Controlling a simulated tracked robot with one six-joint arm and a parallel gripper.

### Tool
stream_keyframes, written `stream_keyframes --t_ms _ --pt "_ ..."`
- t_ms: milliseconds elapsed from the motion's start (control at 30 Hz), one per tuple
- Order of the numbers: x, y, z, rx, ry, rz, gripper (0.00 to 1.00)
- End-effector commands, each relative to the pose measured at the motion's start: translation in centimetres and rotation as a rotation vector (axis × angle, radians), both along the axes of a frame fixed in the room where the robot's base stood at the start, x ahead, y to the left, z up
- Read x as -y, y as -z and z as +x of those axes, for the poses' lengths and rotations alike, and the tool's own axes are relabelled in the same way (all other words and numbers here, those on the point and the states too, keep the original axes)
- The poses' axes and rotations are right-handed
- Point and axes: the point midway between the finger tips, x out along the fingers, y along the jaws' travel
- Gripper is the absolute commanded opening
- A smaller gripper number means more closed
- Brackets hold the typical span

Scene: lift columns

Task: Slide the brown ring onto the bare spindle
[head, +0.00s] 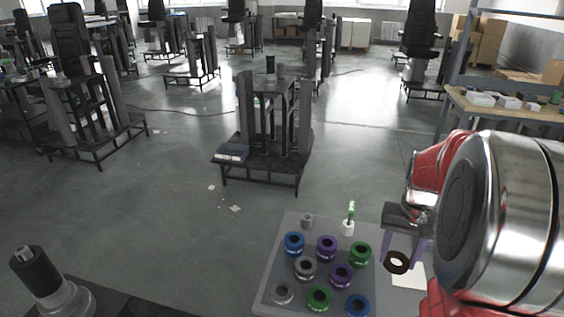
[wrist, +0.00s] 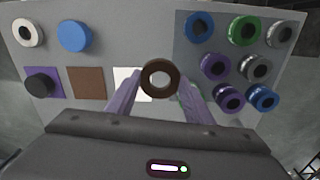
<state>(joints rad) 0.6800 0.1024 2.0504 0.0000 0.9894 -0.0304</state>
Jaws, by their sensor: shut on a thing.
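The brown ring (head: 404,270) hangs between the purple fingers of my gripper (head: 402,252), right of the coloured rings in the head view. In the wrist view my gripper (wrist: 160,76) is shut on the brown ring (wrist: 160,93), whose hole faces the camera. The ring appears to be above the board, over the edge of a white square (wrist: 126,88). I cannot pick out a clearly bare spindle.
Blue (head: 294,249), purple, green and grey rings crowd the grey board (head: 268,275). The wrist view shows a white ring (wrist: 28,32), a blue disc (wrist: 75,36), a black round piece (wrist: 40,84) and a brown square (wrist: 86,82) on the other side. A shelf bench (head: 505,118) stands beyond.

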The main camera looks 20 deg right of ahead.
Motion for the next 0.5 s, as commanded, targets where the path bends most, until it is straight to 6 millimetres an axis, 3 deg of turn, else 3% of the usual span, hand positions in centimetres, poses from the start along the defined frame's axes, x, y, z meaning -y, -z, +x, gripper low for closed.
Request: stream_keyframes --t_ms 100,267,500 --pt "-2.2 -0.2 3.6 0.001 -0.083 -0.001 0.23" --pt "-5.4 -0.4 7.8 0.001 -0.185 0.0 0.23" --pt "-11.4 -0.6 13.5 0.001 -0.338 0.0 0.23"
